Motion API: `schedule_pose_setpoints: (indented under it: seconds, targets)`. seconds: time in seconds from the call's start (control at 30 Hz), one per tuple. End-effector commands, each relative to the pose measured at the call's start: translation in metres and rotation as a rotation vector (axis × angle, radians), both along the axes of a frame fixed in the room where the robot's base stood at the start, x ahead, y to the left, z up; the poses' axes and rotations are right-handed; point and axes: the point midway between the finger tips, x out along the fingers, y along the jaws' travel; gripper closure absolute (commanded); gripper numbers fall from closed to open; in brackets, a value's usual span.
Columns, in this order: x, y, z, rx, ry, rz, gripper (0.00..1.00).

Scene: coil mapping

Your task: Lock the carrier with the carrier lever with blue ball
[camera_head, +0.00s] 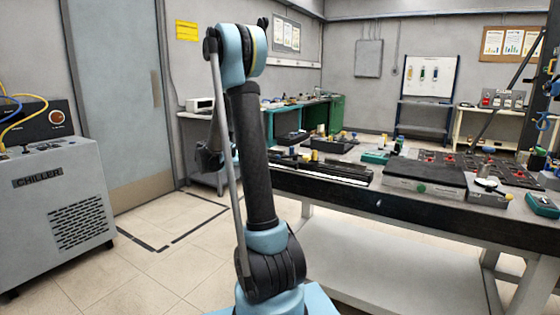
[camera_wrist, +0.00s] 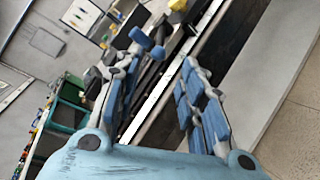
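The carrier, a long dark assembly with a pale rail, lies along the left end of the workbench in the head view (camera_head: 322,172). Its pale rail also runs diagonally through the wrist view (camera_wrist: 172,78). A small rounded blue piece (camera_wrist: 157,53), with another blue piece beside it, shows just beyond my fingertips; it looks like the lever's blue ball, but I cannot be sure. My gripper (camera_wrist: 158,66) is open, its blue-padded fingers apart with nothing visibly held. In the head view it is a dark shape left of the bench, partly hidden behind my arm.
The workbench (camera_head: 400,203) carries a dark-topped box (camera_head: 425,174) and several small parts to the right. A chiller (camera_head: 60,200) stands at the far left. The tiled floor between chiller and bench is clear. A green cabinet (camera_head: 328,116) stands at the back.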

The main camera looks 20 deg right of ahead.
Motion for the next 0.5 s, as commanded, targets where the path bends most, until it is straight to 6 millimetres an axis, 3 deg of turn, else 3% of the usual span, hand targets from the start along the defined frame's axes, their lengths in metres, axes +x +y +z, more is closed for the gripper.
schedule_pose_setpoints:
  seconds: [0.5]
  targets:
    - [0.013,-0.084,-0.018,0.001,0.000,-0.003,0.63]
